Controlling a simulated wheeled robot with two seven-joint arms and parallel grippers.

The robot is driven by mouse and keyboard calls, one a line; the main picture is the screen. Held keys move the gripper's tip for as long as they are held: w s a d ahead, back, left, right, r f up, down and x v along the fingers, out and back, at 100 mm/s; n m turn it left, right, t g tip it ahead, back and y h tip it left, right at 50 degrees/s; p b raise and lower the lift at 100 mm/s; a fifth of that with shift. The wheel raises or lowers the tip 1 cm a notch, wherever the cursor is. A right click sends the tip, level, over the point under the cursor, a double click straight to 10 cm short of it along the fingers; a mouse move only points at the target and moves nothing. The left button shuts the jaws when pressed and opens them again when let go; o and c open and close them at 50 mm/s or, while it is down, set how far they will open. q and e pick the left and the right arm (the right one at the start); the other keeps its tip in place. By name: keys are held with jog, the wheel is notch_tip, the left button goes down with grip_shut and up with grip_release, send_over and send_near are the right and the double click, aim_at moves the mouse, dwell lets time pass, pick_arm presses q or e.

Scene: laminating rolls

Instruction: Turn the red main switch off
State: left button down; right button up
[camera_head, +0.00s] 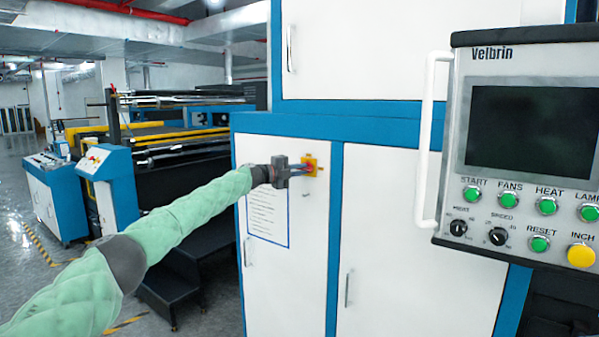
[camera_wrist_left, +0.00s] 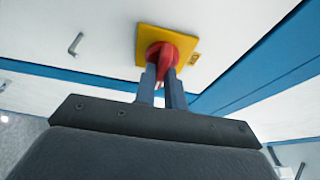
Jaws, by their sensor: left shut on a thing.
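The red main switch (camera_wrist_left: 163,52) is a red rotary knob on a yellow square plate (camera_wrist_left: 187,38), mounted on a white cabinet door. In the head view the yellow plate (camera_head: 310,160) shows small, with the knob partly hidden by my gripper. My left gripper (camera_head: 303,168) reaches it from the left. In the left wrist view its two fingers (camera_wrist_left: 164,78) are closed around the knob's red grip, one on each side. Part of the red grip shows between the fingers. My right gripper is in neither view.
A control panel (camera_head: 525,225) with a dark screen, green buttons and a white handle (camera_head: 432,140) stands at the right. The white cabinet door (camera_head: 285,280) has a posted sheet (camera_head: 268,225) and metal handles. Roller machinery (camera_head: 180,150) and black steps (camera_head: 170,290) are at the left.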

pick_arm(q)
jog(key=shift+d+f, duration=0.1)
jog(key=shift+f, duration=0.15)
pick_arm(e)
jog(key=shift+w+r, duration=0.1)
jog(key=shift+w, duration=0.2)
pick_arm(q)
jog(key=c, duration=1.5)
grip_release()
jog(key=shift+o, duration=0.2)
jog(key=shift+r, duration=0.15)
jog(key=shift+s, duration=0.1)
